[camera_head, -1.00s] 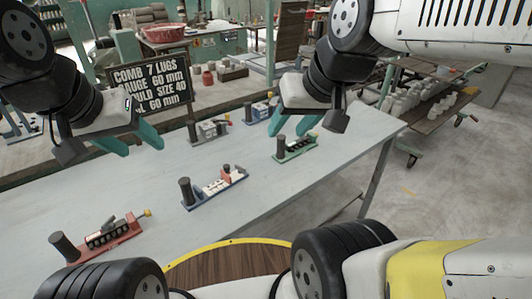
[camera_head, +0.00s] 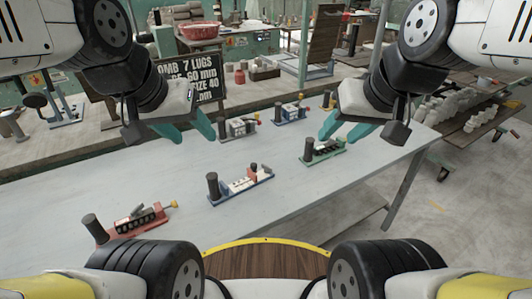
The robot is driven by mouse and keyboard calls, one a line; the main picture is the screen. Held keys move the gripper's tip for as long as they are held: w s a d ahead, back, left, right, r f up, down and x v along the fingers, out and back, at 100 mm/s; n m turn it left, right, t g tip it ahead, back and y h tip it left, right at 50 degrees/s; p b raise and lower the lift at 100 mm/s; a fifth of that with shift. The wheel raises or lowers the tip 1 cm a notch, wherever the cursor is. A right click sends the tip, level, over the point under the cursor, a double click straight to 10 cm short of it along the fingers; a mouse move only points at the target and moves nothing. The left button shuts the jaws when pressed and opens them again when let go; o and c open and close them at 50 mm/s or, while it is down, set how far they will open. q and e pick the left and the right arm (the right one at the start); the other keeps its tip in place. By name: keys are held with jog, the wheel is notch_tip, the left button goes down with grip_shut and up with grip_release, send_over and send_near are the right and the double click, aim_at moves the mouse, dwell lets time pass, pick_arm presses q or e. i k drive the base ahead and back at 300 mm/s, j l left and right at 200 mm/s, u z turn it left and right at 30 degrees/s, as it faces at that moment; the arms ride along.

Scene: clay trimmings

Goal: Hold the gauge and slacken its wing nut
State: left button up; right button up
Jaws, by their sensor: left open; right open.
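Several gauge-like fixtures with dark upright posts stand on the grey table (camera_head: 300,192). A red one (camera_head: 140,228) is at the front left, a blue one (camera_head: 240,189) in the middle, a green one (camera_head: 328,153) at the right. A grey one (camera_head: 240,131) and another blue one (camera_head: 291,115) stand farther back. Small yellow or red knobs show at some ends; I cannot tell which is the wing nut. My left gripper (camera_head: 198,140) is open and empty, left of the grey fixture. My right gripper (camera_head: 336,140) is open and empty, overlapping the green fixture in view; contact is unclear.
A dark sign (camera_head: 190,78) with white lettering, partly hidden by my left arm, stands behind the table. A shelf with pale pots (camera_head: 478,118) is at the right. The table is clear between the fixtures, and its right edge runs near the green one.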

aim_at(267, 168)
jog(key=i+l+u, duration=0.15)
jog(key=l+u, duration=0.65)
jog(key=i+l+u, duration=0.1)
jog(key=l+u, duration=0.3)
